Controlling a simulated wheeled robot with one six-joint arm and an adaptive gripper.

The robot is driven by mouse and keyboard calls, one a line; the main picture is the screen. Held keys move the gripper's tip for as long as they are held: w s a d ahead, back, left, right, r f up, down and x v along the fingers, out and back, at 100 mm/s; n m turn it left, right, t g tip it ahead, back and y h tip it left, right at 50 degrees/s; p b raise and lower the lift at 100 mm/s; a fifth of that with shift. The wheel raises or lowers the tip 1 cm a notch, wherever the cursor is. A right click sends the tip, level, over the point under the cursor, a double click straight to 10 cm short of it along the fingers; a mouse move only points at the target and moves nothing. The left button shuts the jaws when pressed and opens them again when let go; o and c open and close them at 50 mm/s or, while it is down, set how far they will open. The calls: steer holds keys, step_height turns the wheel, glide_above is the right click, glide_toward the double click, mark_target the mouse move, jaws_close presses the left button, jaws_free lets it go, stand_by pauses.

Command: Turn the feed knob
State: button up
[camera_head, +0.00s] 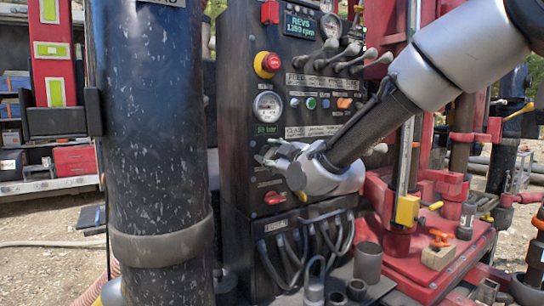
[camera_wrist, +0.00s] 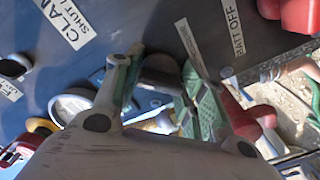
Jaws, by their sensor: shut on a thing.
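The black control panel (camera_head: 236,110) fills the middle of the head view. My gripper (camera_head: 270,150) is at its face, below the small round gauge (camera_head: 267,106). In the head view, the gripper and wrist hide what lies between the fingers. In the wrist view, a dark round knob (camera_wrist: 160,70) sits between the two green-padded fingers of my gripper (camera_wrist: 158,85), close to the panel. The fingers are closed in on its sides. The knob's pointer and own label are not readable.
A red switch (camera_head: 275,198) lies just below my gripper, by a "BATT OFF" label in the wrist view. A red stop button (camera_head: 267,64), levers (camera_head: 340,60) and small buttons (camera_head: 311,103) are above. Hoses (camera_head: 300,245) hang below. A dark blue column (camera_head: 155,130) stands left.

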steer(key=m, duration=0.5)
steer(key=shift+m, duration=2.5)
steer(key=shift+f, duration=0.1)
steer(key=o, duration=1)
steer(key=v, duration=1.2)
